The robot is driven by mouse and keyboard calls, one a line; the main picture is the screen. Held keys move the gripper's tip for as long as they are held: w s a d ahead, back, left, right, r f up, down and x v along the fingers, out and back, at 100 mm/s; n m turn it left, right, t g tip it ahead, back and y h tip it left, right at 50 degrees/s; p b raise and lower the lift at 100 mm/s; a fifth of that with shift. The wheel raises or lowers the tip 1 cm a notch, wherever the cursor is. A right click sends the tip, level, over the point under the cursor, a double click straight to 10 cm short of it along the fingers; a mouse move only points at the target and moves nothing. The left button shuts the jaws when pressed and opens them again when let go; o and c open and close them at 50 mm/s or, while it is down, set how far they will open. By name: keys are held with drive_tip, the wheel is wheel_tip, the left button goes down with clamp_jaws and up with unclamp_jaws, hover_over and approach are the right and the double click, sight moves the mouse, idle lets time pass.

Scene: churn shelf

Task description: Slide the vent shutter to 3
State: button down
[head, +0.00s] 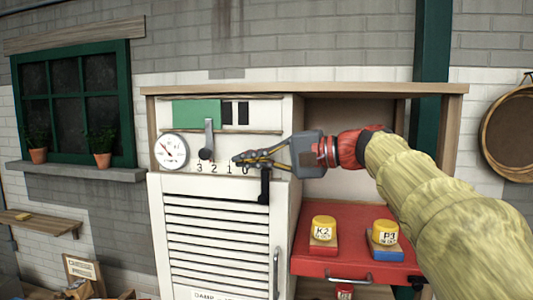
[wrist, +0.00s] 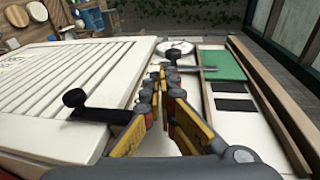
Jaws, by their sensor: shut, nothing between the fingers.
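The vent shutter is a green plate (head: 197,112) in a slot at the top of the white cabinet, with black openings (head: 236,113) uncovered at its right. A grey bar (head: 209,132) with a dark knob (head: 206,154) hangs from it, over the 3–2 part of the scale (head: 222,169); the exact mark is unclear. The green plate (wrist: 224,65) and knob (wrist: 173,55) also show in the wrist view. My gripper (head: 239,160) is shut and empty, just right of the knob with a small gap. Its fingertips (wrist: 165,78) point towards the knob.
A round gauge (head: 171,151) is left of the bar. A black latch (head: 264,186) juts out below my gripper on the louvred door (head: 217,240). A red drawer (head: 340,240) at right holds yellow-capped jars K2 (head: 323,228) and P3 (head: 385,233).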

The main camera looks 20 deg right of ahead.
sight(210, 156)
drive_tip(key=w+a, duration=0.1)
drive_tip(key=w+a+p, duration=0.1)
drive_tip(key=w+a, duration=0.1)
drive_tip(key=shift+w+a+r+p, duration=0.25)
drive_tip(key=shift+w+a+p, duration=0.05)
drive_tip(key=shift+a, duration=0.15)
drive_tip(key=shift+w, duration=0.1)
drive_tip(key=x, duration=0.4)
drive_tip(key=shift+a+r, duration=0.25)
drive_tip(key=shift+a, duration=0.1)
drive_tip(key=shift+s+d, duration=0.1)
drive_tip(key=shift+s, duration=0.15)
drive_tip(key=shift+b, duration=0.35)
